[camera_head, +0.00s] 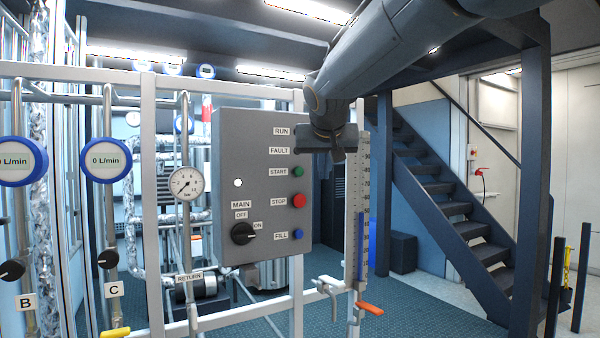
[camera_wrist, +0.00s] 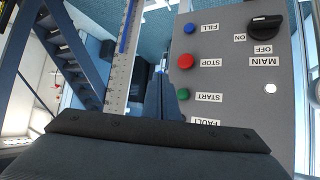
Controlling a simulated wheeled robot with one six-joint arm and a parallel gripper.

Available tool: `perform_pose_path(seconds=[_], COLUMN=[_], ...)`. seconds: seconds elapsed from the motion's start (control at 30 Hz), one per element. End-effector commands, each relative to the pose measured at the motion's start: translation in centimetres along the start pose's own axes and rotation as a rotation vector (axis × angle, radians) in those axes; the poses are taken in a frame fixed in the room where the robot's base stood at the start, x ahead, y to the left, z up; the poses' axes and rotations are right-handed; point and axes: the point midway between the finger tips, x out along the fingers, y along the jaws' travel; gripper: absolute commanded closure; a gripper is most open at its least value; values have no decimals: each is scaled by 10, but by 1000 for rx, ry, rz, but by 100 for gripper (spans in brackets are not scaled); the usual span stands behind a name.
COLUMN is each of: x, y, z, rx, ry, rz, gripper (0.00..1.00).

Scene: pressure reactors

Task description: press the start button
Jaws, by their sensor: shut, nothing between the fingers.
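The green start button (camera_head: 298,172) sits on the right part of a grey control panel (camera_head: 225,150), beside its START label. It also shows upside down in the wrist view (camera_wrist: 183,94), just right of my fingers. My gripper (camera_head: 337,156) is in front of the panel's upper right edge, above and right of the start button in the head view. In the wrist view its narrow fingers (camera_wrist: 162,95) are together and hold nothing. They appear apart from the button. Lamps beside the RUN and FAULT labels are hidden behind my gripper in the head view.
A red stop button (camera_head: 298,201) and blue fill button (camera_head: 298,236) sit below the start button. The black MAIN knob (camera_head: 243,234) appears turned toward ON; a white lamp (camera_head: 238,182) is above it. A blue-filled scale tube (camera_head: 361,235) stands right of the panel.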

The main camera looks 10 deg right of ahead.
Motion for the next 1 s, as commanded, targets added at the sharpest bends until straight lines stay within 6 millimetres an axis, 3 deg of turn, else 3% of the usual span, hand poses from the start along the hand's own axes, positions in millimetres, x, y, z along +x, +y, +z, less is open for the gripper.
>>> perform_pose_path(seconds=[0.27, 0.73, 1.0], x=[8, 49, 61], y=[-6, -36, -44], z=[-5, -35, -43], rx=[-1, -2, 0], ry=[-2, -2, -2], rz=[0, -1, 0], gripper=[100, 100, 100])
